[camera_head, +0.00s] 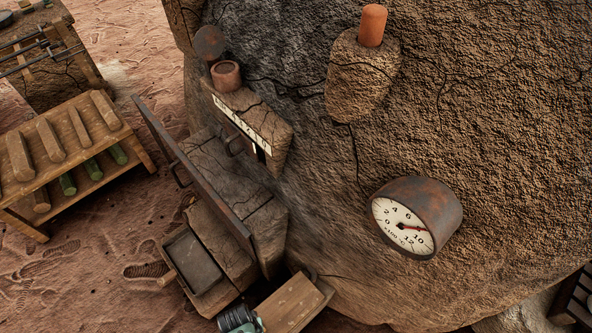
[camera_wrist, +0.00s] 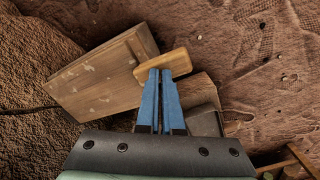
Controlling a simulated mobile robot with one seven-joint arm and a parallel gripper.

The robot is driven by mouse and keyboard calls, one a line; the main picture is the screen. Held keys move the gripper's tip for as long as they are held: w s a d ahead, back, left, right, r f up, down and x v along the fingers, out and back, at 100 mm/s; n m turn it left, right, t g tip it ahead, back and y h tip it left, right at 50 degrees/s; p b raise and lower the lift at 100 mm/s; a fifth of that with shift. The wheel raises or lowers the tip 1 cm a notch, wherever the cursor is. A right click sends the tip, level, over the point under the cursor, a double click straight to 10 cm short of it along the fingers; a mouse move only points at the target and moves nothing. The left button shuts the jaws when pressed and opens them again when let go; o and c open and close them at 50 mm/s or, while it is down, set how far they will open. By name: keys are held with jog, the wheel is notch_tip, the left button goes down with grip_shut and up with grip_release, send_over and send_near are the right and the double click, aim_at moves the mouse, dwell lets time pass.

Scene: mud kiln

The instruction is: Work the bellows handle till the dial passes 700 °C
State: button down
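The dial (camera_head: 402,227) sits in a rusty round housing on the kiln wall in the head view. Its face is marked in hundreds of °C. The red needle points right, between the 6 and the 10, near where the 8 belongs. In the wrist view the bellows handle (camera_wrist: 179,63), a short wooden crossbar, lies beside the wooden bellows box (camera_wrist: 90,82). The box also shows in the head view (camera_head: 291,304). My gripper (camera_wrist: 161,72) has its blue fingers close together, tips on the handle's middle. The exact contact is partly hidden. The fingers do not show in the head view.
The kiln (camera_head: 480,110) fills the right side. An open metal door (camera_head: 192,172) stands out over a ledge with a shallow tray (camera_head: 190,262). A wooden rack (camera_head: 65,150) stands left. A clay block with a chimney (camera_head: 372,26) is above. Footprinted sand lies around.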

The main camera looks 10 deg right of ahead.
notch_tip(320, 180, up, 8)
jog(key=p, duration=0.8)
jog(key=shift+p, duration=0.35)
jog(key=shift+f, duration=0.2)
jog(key=shift+r, duration=0.15)
dwell(1.3)
jog(key=shift+w, duration=0.1)
dwell(0.8)
